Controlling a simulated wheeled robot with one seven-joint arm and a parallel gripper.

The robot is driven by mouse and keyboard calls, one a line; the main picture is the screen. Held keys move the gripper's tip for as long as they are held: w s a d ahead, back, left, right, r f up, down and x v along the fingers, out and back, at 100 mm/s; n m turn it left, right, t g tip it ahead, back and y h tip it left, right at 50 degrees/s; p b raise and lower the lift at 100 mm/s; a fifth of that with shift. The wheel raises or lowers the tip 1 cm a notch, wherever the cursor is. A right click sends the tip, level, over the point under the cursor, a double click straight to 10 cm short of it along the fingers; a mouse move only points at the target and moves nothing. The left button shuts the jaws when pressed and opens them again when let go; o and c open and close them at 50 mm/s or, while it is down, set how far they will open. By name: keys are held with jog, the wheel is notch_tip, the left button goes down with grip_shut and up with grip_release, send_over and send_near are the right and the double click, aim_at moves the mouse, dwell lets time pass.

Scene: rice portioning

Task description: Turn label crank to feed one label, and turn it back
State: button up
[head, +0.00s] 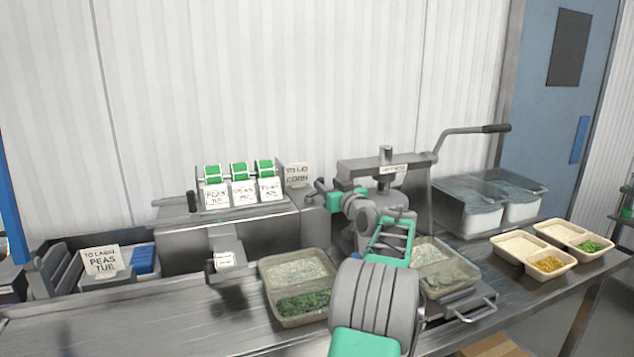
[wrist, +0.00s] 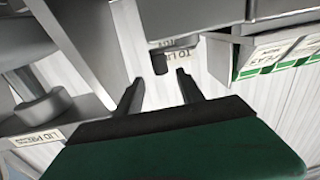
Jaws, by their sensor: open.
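The label dispenser (head: 225,222) is a grey metal unit with several green-and-white label rolls on top. It shows at the upper right of the wrist view (wrist: 218,60). A small dark knob (wrist: 160,62), which looks like the crank's handle, lies just ahead of the gap between my fingertips. My gripper (wrist: 161,82) is open, with its two dark fingers apart and nothing visible between them. In the head view my gripper (head: 318,193) is at the dispenser's right end, and my arm partly hides that area. I cannot tell whether the fingers touch the knob.
The lid press (head: 388,160), with its long lever, stands close to the right. A tray with rice and greens (head: 298,322) sits in front, and another (head: 448,286) lies under the press. A sign (head: 297,175) stands behind. Filled trays (head: 520,250) are at the right.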

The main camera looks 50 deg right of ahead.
aim_at(322, 181)
jog(key=p+x, duration=0.1)
jog(key=x, duration=0.4)
jog(key=shift+w+f, duration=0.1)
jog(key=shift+w, duration=0.3)
grip_shut()
